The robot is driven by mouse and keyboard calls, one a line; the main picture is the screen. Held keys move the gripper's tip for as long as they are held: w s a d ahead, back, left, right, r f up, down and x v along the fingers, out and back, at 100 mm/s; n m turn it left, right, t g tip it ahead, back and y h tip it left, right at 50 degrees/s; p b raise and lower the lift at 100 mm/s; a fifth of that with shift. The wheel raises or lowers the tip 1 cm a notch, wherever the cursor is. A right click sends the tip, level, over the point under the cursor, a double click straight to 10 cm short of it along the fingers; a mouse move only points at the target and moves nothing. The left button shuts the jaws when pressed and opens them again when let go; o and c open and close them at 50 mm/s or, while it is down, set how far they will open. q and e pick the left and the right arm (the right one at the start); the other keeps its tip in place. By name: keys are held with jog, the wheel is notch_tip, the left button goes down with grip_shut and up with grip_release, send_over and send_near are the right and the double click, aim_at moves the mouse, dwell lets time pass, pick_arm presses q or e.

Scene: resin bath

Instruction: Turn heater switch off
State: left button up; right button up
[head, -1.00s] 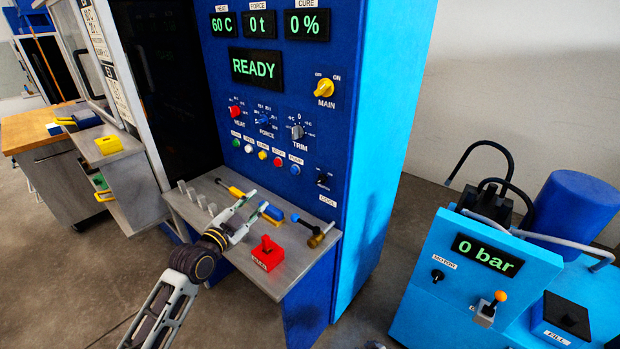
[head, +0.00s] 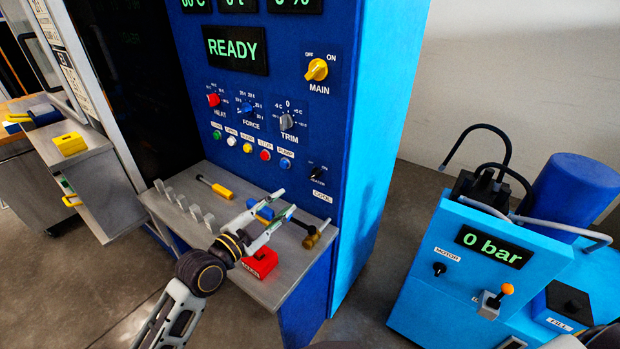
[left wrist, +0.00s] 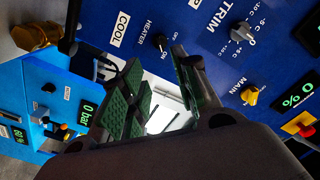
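The heater switch (head: 317,173) is a small black knob low on the right side of the blue press panel, above the COOL label. It also shows in the left wrist view (left wrist: 163,42), beside the HEATER label. I cannot tell which way it is set. My left gripper (head: 287,202) is open and empty, in front of the panel, below and left of the switch and apart from it. In the left wrist view its green-padded fingers (left wrist: 163,88) are spread, with the switch beyond their tips. My right gripper is not in view.
The grey shelf (head: 187,237) below carries a red block (head: 262,263), a yellow-handled tool (head: 216,188) and brass-ended items. The TRIM knob (head: 287,122) and yellow MAIN knob (head: 316,70) are above the switch. A light-blue pump unit (head: 440,300) stands at right.

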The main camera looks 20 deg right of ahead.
aim_at(312, 177)
pick_arm(q)
jog(key=shift+w, duration=0.15)
jog(key=shift+x, duration=6.8)
grip_shut()
